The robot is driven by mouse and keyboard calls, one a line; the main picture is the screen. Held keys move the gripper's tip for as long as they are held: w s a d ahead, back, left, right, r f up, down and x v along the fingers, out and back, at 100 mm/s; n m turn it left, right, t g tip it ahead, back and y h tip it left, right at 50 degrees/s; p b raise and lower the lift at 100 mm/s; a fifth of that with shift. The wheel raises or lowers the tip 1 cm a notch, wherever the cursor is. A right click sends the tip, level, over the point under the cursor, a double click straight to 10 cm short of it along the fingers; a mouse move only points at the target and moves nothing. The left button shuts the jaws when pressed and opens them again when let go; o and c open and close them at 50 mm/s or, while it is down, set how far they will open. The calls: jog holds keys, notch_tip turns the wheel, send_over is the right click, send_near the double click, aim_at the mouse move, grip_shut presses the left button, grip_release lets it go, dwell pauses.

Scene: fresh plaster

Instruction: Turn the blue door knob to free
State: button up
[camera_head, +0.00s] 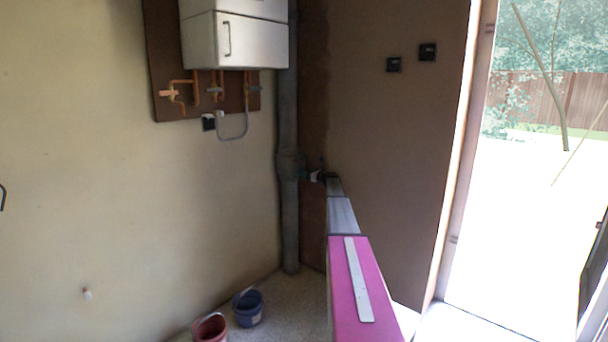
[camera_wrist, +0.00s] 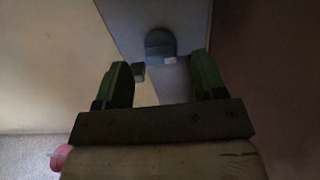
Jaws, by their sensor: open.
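I cannot make out a blue door knob for sure in either view. In the wrist view my gripper (camera_wrist: 162,64) is open, its two dark green fingers apart with nothing held between them. Beyond the fingertips is a dark blue-grey rounded shape (camera_wrist: 160,42) against a grey surface; I cannot tell what it is. A small dark block shows beside the left fingertip.
A white cabinet (camera_head: 242,40) hangs over copper pipes on a brown board (camera_head: 165,60). A grey vertical pipe (camera_head: 289,220) stands in the corner. A red bucket (camera_head: 209,332) and a blue bucket (camera_head: 248,312) sit on the floor. A bright doorway is at right.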

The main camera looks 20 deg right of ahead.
jog(key=x, duration=0.3)
jog(key=c, duration=0.9)
jog(key=shift+o, duration=0.3)
